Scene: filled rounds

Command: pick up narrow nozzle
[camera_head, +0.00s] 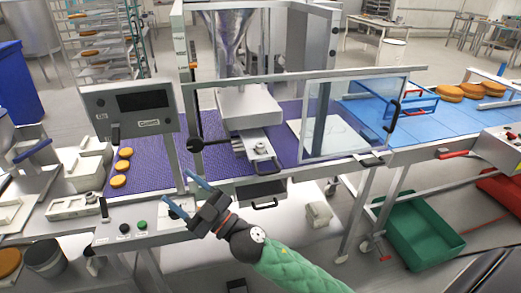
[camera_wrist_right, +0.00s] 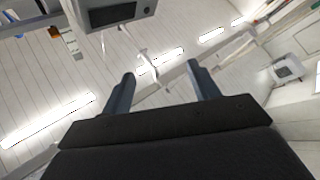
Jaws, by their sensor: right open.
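I cannot make out a narrow nozzle for certain in either view. A metal filling head (camera_head: 258,148) sticks out of the front of the filling machine (camera_head: 248,104), below its steel hopper (camera_head: 230,42). My right gripper (camera_head: 181,192) is open and empty, in front of the machine and above the control panel's right end. In the right wrist view its two fingers (camera_wrist_right: 161,82) are apart with nothing between them, and the camera faces the ceiling and the display's underside. My left gripper is not in view.
A grey display box (camera_head: 134,110) stands at the left of the purple belt (camera_head: 150,160), which carries several round cakes (camera_head: 120,166). A clear guard (camera_head: 352,118) covers the right side. White blocks and trays (camera_head: 75,205) lie at left. A green crate (camera_head: 425,235) is on the floor.

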